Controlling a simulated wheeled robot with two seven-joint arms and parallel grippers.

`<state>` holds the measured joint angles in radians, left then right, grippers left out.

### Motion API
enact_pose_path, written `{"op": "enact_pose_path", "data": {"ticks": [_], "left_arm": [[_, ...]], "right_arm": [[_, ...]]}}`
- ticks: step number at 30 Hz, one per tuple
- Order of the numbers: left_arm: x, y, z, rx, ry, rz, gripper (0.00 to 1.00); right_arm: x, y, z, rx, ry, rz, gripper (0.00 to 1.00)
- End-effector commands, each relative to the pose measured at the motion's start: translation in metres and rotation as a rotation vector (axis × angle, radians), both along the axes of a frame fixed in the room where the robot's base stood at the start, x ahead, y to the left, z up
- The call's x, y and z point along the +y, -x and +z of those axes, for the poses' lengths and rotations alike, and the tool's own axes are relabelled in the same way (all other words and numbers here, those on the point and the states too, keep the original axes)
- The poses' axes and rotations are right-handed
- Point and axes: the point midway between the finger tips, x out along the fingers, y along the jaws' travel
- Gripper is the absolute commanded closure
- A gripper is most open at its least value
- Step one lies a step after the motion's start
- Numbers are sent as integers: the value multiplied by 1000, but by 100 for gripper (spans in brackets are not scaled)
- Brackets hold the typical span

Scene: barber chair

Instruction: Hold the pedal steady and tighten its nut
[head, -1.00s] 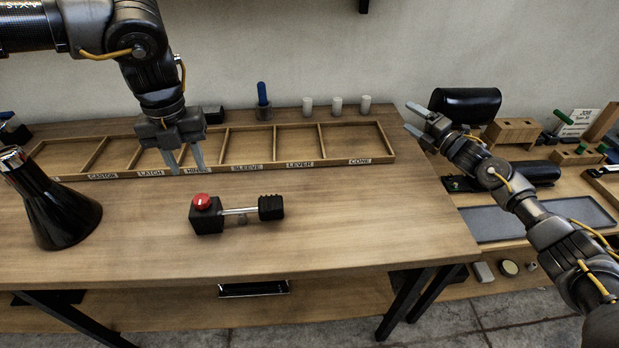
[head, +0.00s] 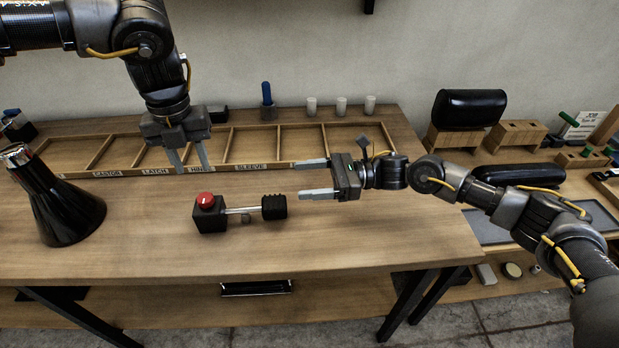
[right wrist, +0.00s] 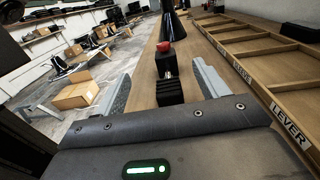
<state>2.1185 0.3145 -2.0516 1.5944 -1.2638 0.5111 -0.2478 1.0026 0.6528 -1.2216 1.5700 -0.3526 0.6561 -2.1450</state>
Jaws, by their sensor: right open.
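The pedal assembly lies on the wooden table: a black block (head: 209,216) with a red knob (head: 205,198) on top, a silver rod (head: 242,210) and a ribbed black pedal (head: 274,207) at the right end. My left gripper (head: 189,170) points down above the table, behind the block, with its two fingers apart and nothing between them. My right gripper (head: 314,178) is open and empty, pointing left, to the right of the pedal. In the right wrist view, the ribbed pedal (right wrist: 169,92) lies ahead between the fingers, apart from them. I cannot make out a nut clearly.
A labelled wooden tray (head: 240,165) with empty compartments runs along the back of the table. A black cone-shaped bottle (head: 62,205) stands at left. The table front is clear.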

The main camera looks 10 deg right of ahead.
Motion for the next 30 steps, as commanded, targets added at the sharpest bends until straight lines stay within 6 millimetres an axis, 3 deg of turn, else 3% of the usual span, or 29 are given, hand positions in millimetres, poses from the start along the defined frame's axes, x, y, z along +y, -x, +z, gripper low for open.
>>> {"op": "enact_pose_path", "data": {"ticks": [7, 16, 24, 30], "left_arm": [[0, 0, 0, 0, 0, 0, 64], [0, 0, 0, 0, 0, 0, 64], [0, 0, 0, 0, 0, 0, 64], [0, 0, 0, 0, 0, 0, 64]], "right_arm": [[0, 0, -22, 6, 0, -2, 27], [0, 0, -83, 7, 0, -4, 27], [51, 0, -80, 4, -2, -1, 27], [70, -1, -80, 4, -1, -3, 27]]}}
